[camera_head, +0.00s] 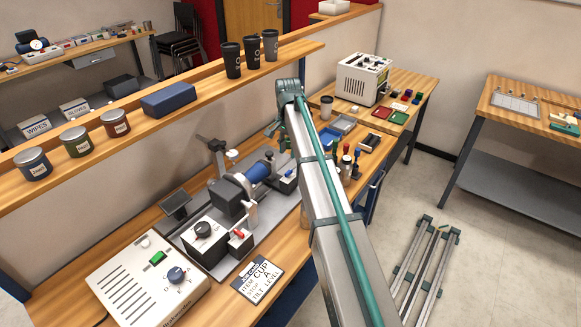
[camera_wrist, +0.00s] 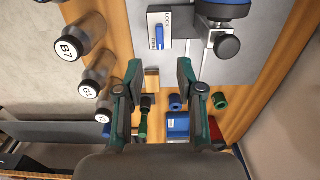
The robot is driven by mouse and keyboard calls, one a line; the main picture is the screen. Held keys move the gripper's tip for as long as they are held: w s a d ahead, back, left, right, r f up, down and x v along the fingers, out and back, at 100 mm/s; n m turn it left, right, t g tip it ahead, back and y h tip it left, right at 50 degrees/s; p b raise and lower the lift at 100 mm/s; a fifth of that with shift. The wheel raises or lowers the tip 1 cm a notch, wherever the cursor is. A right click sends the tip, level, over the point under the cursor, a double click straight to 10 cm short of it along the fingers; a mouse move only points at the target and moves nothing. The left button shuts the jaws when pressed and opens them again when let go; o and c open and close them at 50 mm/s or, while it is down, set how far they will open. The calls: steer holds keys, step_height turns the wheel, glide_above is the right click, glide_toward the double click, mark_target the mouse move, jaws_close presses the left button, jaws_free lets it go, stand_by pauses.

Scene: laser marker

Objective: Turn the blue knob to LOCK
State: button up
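A small pale block with LOCK and FREE lettering shows at the top of the wrist view, on a grey plate. The blue knob (camera_wrist: 160,38) on it looks like a narrow bar running up and down the picture; its exact setting is hard to read. My gripper (camera_wrist: 159,78) is open and empty, its two dark green fingers apart below the block in the picture, not touching the knob.
A round black knob (camera_wrist: 228,47) on a metal clamp is right of the block. Labelled jars (camera_wrist: 92,82) line the left. Several handled tools, including a green one (camera_wrist: 143,125), and a blue tray (camera_wrist: 178,124) lie below. A control box (camera_head: 150,280) stands on the near bench.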

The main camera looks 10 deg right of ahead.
mark_target(289, 171)
step_height(289, 171, down, 9)
steer(key=shift+f+p, duration=0.15)
steer(key=shift+p, duration=1.05)
jaws_close()
